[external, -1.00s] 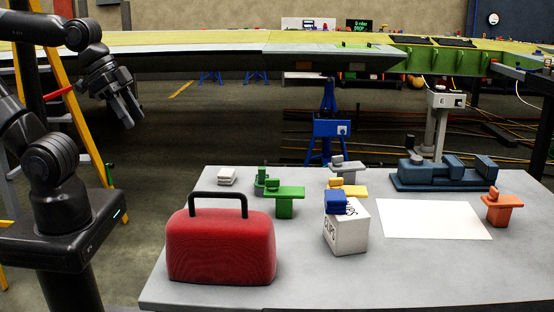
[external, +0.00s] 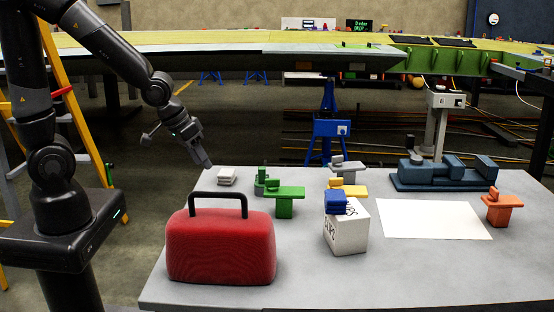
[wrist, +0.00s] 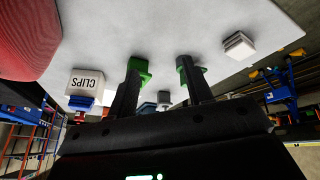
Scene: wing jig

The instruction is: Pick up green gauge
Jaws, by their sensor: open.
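The green gauge (external: 285,198) is a bright green block with a flat, wider top and a small raised piece, standing on the grey table behind the red bag. In the wrist view a green piece (wrist: 139,65), apparently this gauge, shows beyond the left fingertip, partly hidden by it. My gripper (external: 206,160) is open and empty, above the table's back left edge, left of the gauge and apart from it. Its two dark fingers (wrist: 160,72) show spread in the wrist view.
A darker green item (external: 261,182) stands just left of the gauge. The red bag (external: 221,245) is in front, the CLIPS box (external: 346,230) to the right, white blocks (external: 227,176) to the left. A yellow gauge (external: 350,189) and grey gauge (external: 347,168) stand behind the box.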

